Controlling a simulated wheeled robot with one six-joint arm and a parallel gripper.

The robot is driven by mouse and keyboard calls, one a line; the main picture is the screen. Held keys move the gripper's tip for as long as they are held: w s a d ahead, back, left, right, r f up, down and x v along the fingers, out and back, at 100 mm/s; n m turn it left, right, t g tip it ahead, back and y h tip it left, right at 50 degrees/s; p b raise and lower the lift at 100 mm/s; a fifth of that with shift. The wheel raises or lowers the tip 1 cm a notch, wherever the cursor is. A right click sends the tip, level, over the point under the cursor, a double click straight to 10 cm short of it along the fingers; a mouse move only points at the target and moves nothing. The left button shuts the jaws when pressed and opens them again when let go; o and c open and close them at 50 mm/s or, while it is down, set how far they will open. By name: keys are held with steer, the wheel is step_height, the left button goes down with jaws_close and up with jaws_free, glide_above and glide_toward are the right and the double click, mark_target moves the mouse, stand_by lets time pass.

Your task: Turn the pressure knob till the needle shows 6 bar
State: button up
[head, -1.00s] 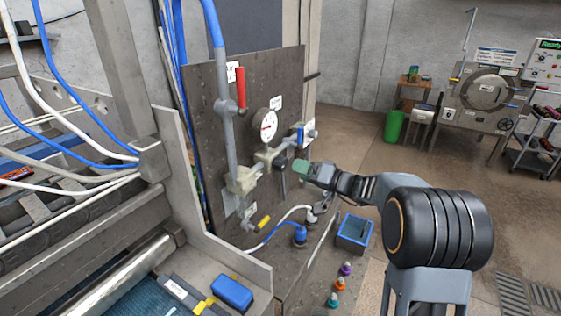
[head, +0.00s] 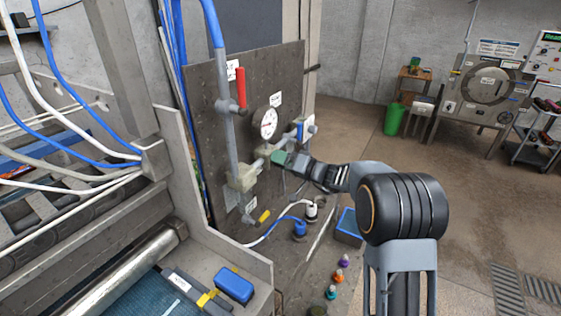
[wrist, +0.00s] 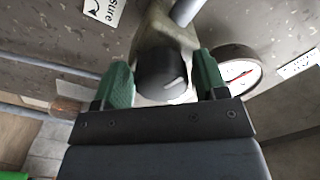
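The black pressure knob (wrist: 163,75) with a white line on its face sits on a pale valve body (wrist: 172,35) in the wrist view. My gripper (wrist: 162,68) has one green finger on each side of the knob, with narrow gaps showing. In the head view my gripper (head: 280,158) is at the pipework on the panel and hides the knob. The round white gauge (head: 268,123) hangs just above; it also shows in the wrist view (wrist: 238,75) with a red needle. The needle's value is too small to read.
The dark panel (head: 210,110) carries a grey pipe with a red-handled valve (head: 240,88) to the left and a blue-marked fitting (head: 302,130) to the right. A blue bin (head: 347,228) and several small coloured bottles stand below. Hoses run under the pipework.

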steer(key=c, duration=0.7)
steer(key=shift+a, duration=0.1)
steer(key=shift+c, duration=0.2)
steer(key=shift+f+b, duration=0.1)
steer(key=shift+b, duration=0.2)
